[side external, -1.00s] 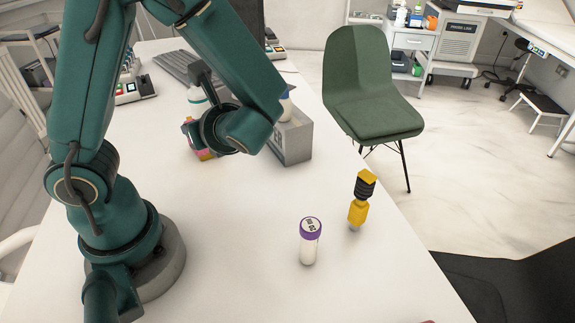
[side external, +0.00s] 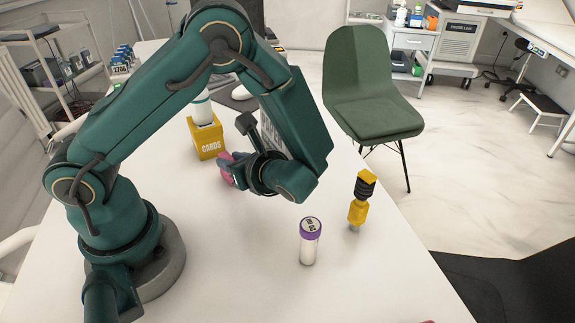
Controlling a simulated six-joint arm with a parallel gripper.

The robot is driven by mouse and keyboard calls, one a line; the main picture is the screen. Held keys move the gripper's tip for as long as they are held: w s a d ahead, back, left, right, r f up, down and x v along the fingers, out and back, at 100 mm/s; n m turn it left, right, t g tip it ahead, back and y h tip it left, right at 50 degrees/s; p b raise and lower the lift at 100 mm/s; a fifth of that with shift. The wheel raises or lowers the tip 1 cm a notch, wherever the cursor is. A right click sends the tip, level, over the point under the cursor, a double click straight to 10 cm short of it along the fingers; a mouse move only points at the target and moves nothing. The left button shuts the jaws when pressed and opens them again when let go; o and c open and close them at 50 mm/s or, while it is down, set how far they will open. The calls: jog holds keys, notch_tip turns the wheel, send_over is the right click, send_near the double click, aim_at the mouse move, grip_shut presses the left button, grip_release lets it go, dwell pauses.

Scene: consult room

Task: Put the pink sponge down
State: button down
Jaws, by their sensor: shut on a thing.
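The pink sponge (side external: 226,170) shows at the middle of the table, at the left end of my gripper (side external: 234,166). My gripper is shut on it, seen from the side with the fingers partly hidden by the wrist. The sponge is just in front and to the right of the yellow box (side external: 208,148) marked CARDS. I cannot tell whether the sponge touches the white table (side external: 240,250) or hangs a little above it.
A white bottle (side external: 201,111) stands at the yellow box. A grey box (side external: 270,135) is mostly hidden behind my arm. A purple-capped tube (side external: 309,245) and a yellow-black object (side external: 359,205) stand at front right. The table's front middle is clear.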

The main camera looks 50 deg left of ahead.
jog(key=shift+f, duration=0.1)
jog(key=c, duration=0.7)
grip_release()
jog(key=shift+o, duration=0.2)
jog(key=shift+d+r, duration=0.25)
jog(key=v, duration=1.1)
jog(key=s+r+n+t+h, duration=0.2)
jog(key=n+h, duration=0.4)
jog(key=n, duration=0.3)
jog(key=s+r+n+t+h, duration=0.3)
jog(key=n+h, duration=0.3)
jog(key=n, duration=0.3)
jog(key=shift+s+r+t+h, duration=0.3)
jog(key=shift+s+r+h, duration=0.15)
jog(key=shift+r, duration=0.35)
